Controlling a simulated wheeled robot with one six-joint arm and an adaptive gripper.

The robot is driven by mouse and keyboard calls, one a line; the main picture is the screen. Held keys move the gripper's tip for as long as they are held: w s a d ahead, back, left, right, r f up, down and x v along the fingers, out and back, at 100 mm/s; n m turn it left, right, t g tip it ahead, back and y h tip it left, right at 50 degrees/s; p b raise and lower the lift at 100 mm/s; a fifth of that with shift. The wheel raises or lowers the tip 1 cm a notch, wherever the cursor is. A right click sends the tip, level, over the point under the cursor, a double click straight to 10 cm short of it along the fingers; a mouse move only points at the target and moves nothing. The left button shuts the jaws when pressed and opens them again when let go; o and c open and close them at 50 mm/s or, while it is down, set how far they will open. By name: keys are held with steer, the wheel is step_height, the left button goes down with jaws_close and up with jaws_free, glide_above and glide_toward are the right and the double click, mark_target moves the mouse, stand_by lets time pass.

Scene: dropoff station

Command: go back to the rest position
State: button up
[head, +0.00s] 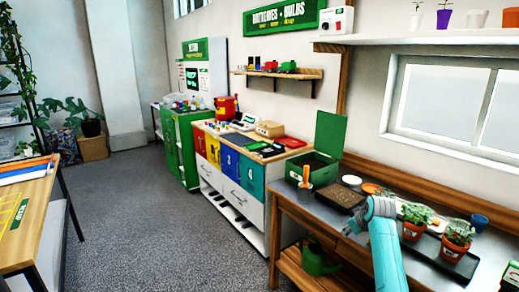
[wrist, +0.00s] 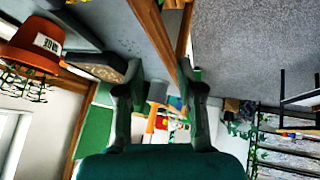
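My gripper (wrist: 160,82) shows in the wrist view with its two dark fingers apart and nothing between them. Past the fingers I see the room, with the floor at the top of the picture. In the head view my teal arm rises from the bottom edge in front of the potting bench (head: 285,200). The gripper end is small there, over the bench near the dark soil tray (head: 340,196), and its fingers are not clear. I cannot tell its height above the bench.
Potted plants (head: 457,243) stand close right of my arm; a labelled orange pot (wrist: 32,46) shows in the wrist view. A green box (head: 318,172) with a raised lid stands left on the bench. A table (head: 25,212) is at far left. The grey floor (head: 160,225) between is clear.

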steer(key=s+a+f+m+t, duration=0.1)
steer(key=s+a+f, duration=0.1)
steer(key=s+f, duration=0.35)
steer(key=s+a+f, duration=0.1)
steer(key=s+f, duration=0.1)
steer(key=f, duration=0.6)
steer(key=s+a+f+m+t, duration=0.1)
steer(key=s+a+f, duration=0.1)
steer(key=s+f, duration=0.5)
steer(key=s+a+f+t+h, duration=0.1)
steer(key=s+a+f, duration=0.2)
steer(key=s, duration=0.8)
steer(key=s+a+f+m, duration=0.1)
steer(key=s+a+f, duration=0.1)
steer(key=s+f, duration=0.5)
steer(key=s+a+r+m+t, duration=0.1)
steer(key=s+r, duration=0.2)
steer(key=s, duration=0.9)
steer(key=s+a+r+t, duration=0.1)
steer(key=s+a+r, duration=0.15)
steer(key=s, duration=0.95)
steer(key=s+r+m+t, duration=0.1)
steer(key=s+r+t, duration=0.1)
steer(key=s+r, duration=1.5)
step_height(320, 180, up, 3)
steer(key=shift+a+f+y, duration=0.1)
steer(key=shift+a+y, duration=0.2)
steer(key=shift+a, duration=0.05)
